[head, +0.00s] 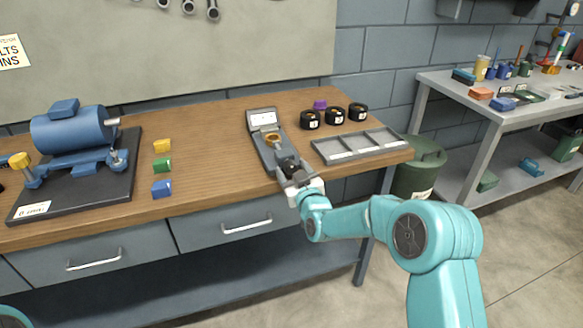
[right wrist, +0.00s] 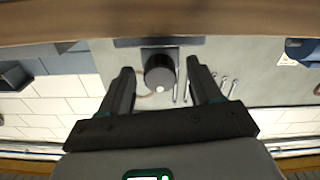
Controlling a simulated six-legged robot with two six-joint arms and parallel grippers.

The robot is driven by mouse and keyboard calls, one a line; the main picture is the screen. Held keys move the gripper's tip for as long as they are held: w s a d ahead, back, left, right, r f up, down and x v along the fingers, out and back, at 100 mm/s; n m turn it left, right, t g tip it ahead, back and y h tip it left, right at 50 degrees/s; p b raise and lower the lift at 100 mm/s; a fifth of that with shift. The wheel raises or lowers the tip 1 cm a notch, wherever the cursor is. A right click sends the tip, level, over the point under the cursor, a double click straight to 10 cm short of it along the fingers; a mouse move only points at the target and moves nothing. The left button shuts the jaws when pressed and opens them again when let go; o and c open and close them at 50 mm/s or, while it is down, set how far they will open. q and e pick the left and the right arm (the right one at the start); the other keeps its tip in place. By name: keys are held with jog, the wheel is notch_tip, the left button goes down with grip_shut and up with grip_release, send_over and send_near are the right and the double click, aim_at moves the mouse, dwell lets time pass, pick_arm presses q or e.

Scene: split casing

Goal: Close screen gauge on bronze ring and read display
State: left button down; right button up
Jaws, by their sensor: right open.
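The grey screen gauge (head: 258,146) lies on the wooden bench, with a raised white display panel (head: 263,118) at its far end. The display's reading is too small to make out. The bronze ring (head: 273,138) sits on the gauge, near its middle. My right gripper (head: 289,170) is at the gauge's near end, by the bench's front edge. In the right wrist view my open fingers (right wrist: 160,85) stand on either side of a dark round knob (right wrist: 159,73), with gaps showing at both sides. My left gripper is out of view.
A grey compartment tray (head: 358,146) lies right of the gauge, with black numbered rings (head: 335,115) and a purple piece (head: 320,104) behind it. A blue motor (head: 72,128) on a dark plate and small coloured blocks (head: 163,165) stand left. Bench between blocks and gauge is clear.

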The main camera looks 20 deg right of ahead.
jog(key=shift+w, duration=0.55)
